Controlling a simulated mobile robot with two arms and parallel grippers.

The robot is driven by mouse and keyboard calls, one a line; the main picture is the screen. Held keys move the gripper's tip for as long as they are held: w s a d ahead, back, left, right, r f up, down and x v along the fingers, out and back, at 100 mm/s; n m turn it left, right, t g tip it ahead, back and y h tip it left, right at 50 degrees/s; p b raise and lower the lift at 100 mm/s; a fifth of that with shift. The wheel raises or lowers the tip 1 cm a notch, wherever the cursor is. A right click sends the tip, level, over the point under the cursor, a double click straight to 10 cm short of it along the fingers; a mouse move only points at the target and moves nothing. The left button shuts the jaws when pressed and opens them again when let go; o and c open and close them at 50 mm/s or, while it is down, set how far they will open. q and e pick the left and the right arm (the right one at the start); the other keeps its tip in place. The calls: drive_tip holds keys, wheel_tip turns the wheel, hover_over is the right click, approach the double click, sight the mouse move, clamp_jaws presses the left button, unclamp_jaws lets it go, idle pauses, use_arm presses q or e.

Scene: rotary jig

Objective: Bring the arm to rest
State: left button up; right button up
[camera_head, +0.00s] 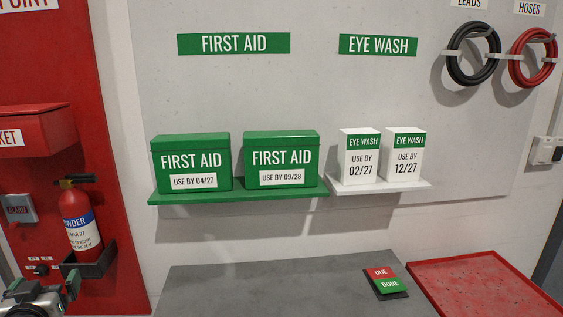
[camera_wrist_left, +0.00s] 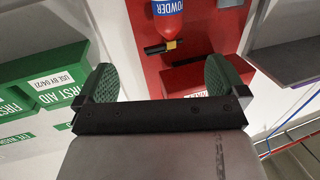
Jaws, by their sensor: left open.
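My left arm shows at the lower left corner of the head view, with its gripper (camera_head: 42,294) cut off by the bottom edge, in front of the red panel. In the left wrist view my left gripper (camera_wrist_left: 160,80) has its two green-padded fingers wide apart with nothing between them. The fire extinguisher (camera_wrist_left: 168,18) is seen beyond the fingers; in the head view the same red extinguisher (camera_head: 80,220) stands in a dark bracket. My right gripper is not in view.
Two green first aid boxes (camera_head: 190,150) stand on a green shelf (camera_head: 240,198), and two white eye wash boxes (camera_head: 359,143) on a white shelf (camera_head: 378,188). A grey table (camera_head: 290,290) holds a red-and-green due/done card (camera_head: 385,280). A red tray (camera_head: 480,290) is at right.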

use_arm(q)
drive_tip(key=s+d+f+m+g+h, duration=0.35)
drive_tip(key=s+d+f+g, duration=0.4)
drive_tip(key=d+f, duration=0.8)
drive_tip(key=s+d+f+m+g+h, duration=0.1)
drive_tip(key=s+d+f+g, duration=0.15)
drive_tip(key=s+d, duration=0.55)
drive_tip(key=s+d+f+m+g+h, duration=0.1)
drive_tip(key=s+d+f+g+h, duration=0.15)
drive_tip(key=s, duration=0.85)
wheel_tip(320, 180, down, 27)
drive_tip(key=s+d+g, duration=0.1)
drive_tip(key=s+g, duration=0.1)
drive_tip(key=s+a+f, duration=0.1)
drive_tip(key=s+f, duration=0.6)
drive_tip(key=f, duration=0.3)
drive_tip(key=shift+s+m+y, duration=0.15)
drive_tip(key=shift+m+y, duration=0.2)
drive_tip(key=shift+y, duration=0.05)
drive_tip(key=shift+g, duration=0.45)
drive_tip(key=s+f, duration=0.1)
drive_tip(key=s, duration=0.1)
drive_tip(key=s+a+f, duration=0.1)
drive_tip(key=s+f, duration=0.1)
drive_tip(key=s, duration=0.1)
drive_tip(key=s+a+f, duration=0.1)
drive_tip(key=s+f, duration=0.1)
drive_tip(key=s, duration=0.1)
drive_tip(key=shift+s, duration=0.2)
drive_tip(key=shift+c, duration=0.2)
